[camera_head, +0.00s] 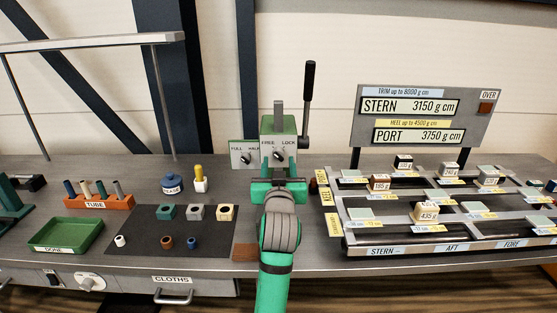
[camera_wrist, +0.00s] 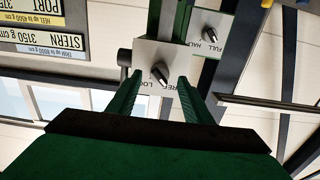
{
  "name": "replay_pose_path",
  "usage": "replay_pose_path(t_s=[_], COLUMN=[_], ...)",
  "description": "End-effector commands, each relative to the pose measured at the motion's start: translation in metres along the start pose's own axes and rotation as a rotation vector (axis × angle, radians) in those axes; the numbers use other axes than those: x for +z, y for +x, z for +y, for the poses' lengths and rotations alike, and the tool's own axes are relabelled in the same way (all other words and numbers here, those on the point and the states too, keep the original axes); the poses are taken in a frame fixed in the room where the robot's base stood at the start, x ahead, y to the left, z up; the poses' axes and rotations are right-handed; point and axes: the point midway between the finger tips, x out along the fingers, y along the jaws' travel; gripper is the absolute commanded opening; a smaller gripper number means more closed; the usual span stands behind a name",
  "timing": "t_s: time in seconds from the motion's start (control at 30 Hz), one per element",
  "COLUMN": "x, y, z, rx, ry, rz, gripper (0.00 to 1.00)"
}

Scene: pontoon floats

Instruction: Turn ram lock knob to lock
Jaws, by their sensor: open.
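The ram lock knob (camera_head: 278,155) is a small dark knob with a pale pointer. It sits on a light plate marked FREE at left and LOCK at right, on the green press (camera_head: 291,124). I cannot tell for sure which mark it points to. In the wrist view, which is upside down, the knob (camera_wrist: 160,73) shows ahead, between the lines of my two green fingers. My gripper (camera_wrist: 160,88) is open and empty, facing the plate. In the head view my gripper (camera_head: 278,187) is just below and in front of the knob. I see no contact with it.
A FULL/HALF knob (camera_head: 245,158) sits close left of the lock plate. A black-handled lever (camera_head: 309,90) rises at the press's right. A weighing rack (camera_head: 350,240) stands right; a black mat (camera_head: 135,250) with small parts and a green tray (camera_head: 48,246) lie left.

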Motion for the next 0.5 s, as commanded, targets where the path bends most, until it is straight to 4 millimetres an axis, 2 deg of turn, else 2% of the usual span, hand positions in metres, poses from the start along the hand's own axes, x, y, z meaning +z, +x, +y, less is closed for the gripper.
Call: replay_pose_path(t_s=[0.2, 0.5], x=[-0.001, 0.000], y=[0.025, 0.032], z=[0.000, 0.000], rx=[0.000, 0.000], ry=[0.001, 0.001], rz=[0.000, 0.001], gripper=[0.46, 0.46])
